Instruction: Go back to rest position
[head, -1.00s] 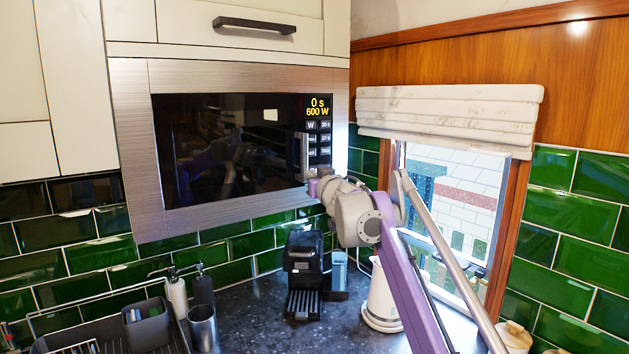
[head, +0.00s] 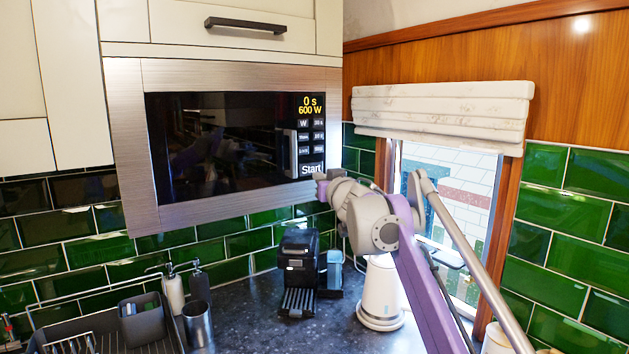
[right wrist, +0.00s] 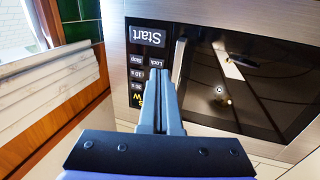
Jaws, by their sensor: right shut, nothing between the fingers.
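My right gripper (head: 321,177) is in the head view, just below and right of the Start button, in front of the microwave's lower right corner. Its fingers are mostly hidden behind the wrist, and I cannot tell the exact gap to the microwave. In the right wrist view the two fingers (right wrist: 164,75) are together and empty, pointing at the button panel. The built-in microwave (head: 190,217) has a steel frame and dark door. Its display (head: 312,106) reads 0 s and 600 W. My left gripper is not in view.
A black coffee machine (head: 299,266) and a white kettle (head: 381,290) stand on the dark counter below my right arm. A dish rack (head: 110,309) and a metal cup (head: 197,325) are at the lower left. A window with a blind (head: 440,105) is on the right.

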